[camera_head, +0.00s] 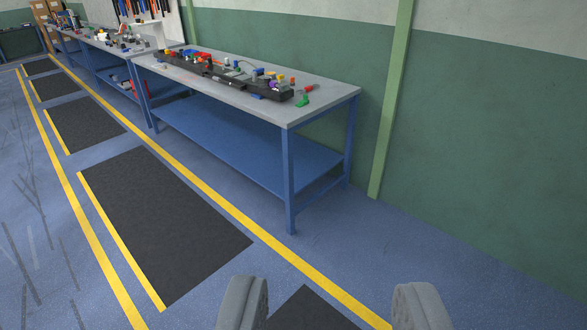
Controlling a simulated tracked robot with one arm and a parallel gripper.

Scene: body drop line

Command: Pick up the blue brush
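My gripper (331,304) shows at the bottom of the view. Its two grey fingers are wide apart, with only floor between them, so it is open and empty. I cannot single out a blue brush. Many small coloured items lie on a long black tray (215,76) on the near workbench (322,96). A few small blue spots show among them, too small to identify. Red and green pieces (303,100) lie at the tray's right end. My gripper is well short of this bench, on its near side.
More cluttered benches (105,42) stand farther back at upper left. Tools hang on a board behind. Black mats (165,225) and yellow lines (225,207) mark the blue floor, which is open in front of the bench. A green post (391,110) and wall stand at right.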

